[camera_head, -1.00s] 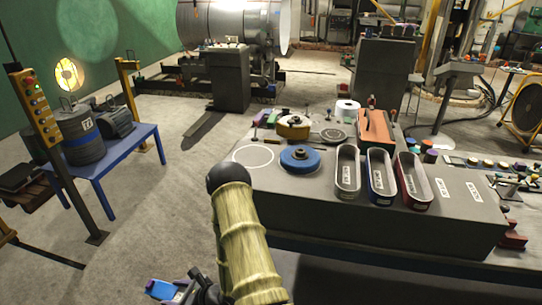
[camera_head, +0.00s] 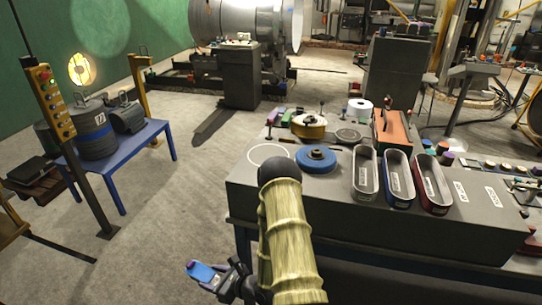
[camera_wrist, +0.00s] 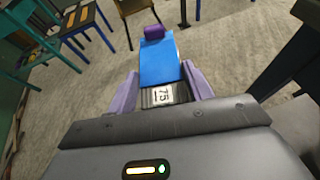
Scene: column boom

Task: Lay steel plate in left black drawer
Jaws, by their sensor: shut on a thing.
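My gripper (camera_head: 216,279) is low in the head view, left of my arm and in front of the grey bench. Its purple fingers, also in the wrist view (camera_wrist: 163,88), are shut on a flat blue slab (camera_wrist: 159,62). The slab has a black end labelled 75 and a purple roll at its far end. It is held over the floor, clear of the bench. I cannot tell whether this slab is the steel plate. The leftmost of three long trays, dark grey to black (camera_head: 366,196), stands on the bench with its top open. Its inside looks empty.
A blue-walled tray (camera_head: 398,201) and a red-walled tray (camera_head: 433,208) stand right of the dark one. The grey bench (camera_head: 400,232) also holds a blue disc (camera_head: 316,158) and an orange block (camera_head: 392,133). A blue table (camera_head: 129,163) with drums stands left. Floor between is clear.

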